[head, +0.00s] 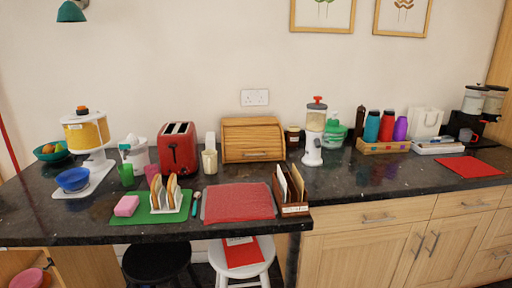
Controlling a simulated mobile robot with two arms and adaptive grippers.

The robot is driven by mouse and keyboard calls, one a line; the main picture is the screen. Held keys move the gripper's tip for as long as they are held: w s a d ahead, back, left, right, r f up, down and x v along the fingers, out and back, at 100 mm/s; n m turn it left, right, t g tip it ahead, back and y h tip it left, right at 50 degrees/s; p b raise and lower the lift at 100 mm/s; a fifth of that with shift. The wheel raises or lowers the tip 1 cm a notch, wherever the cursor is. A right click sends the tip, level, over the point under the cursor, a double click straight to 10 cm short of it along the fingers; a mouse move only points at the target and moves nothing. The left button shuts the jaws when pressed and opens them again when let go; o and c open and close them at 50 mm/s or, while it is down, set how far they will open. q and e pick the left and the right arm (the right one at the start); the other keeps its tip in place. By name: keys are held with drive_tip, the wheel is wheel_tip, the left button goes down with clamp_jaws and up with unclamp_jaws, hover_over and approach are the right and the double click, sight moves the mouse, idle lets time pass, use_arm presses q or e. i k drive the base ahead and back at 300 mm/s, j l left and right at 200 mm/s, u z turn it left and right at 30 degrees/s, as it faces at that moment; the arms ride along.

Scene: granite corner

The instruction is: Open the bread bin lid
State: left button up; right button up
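The wooden bread bin (252,140) stands against the wall near the middle of the dark counter in the head view. It has a slatted front lid (252,135) that looks shut, with a small handle or label low on its front. Neither of my grippers shows in the head view.
A red toaster (178,149) and a cream jar (210,160) stand left of the bin; a dark jar (292,136) and a white dispenser (312,145) stand right. In front lie a red mat (239,202) and a letter rack (292,208). Two stools (242,256) stand below the counter.

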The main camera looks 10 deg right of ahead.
sight(267, 137)
drive_tip(key=i+j+z, duration=0.1)
drive_tip(key=i+j, duration=0.35)
drive_tip(key=i+j+z, duration=0.1)
drive_tip(key=i+j, duration=0.3)
drive_tip(key=j, duration=0.25)
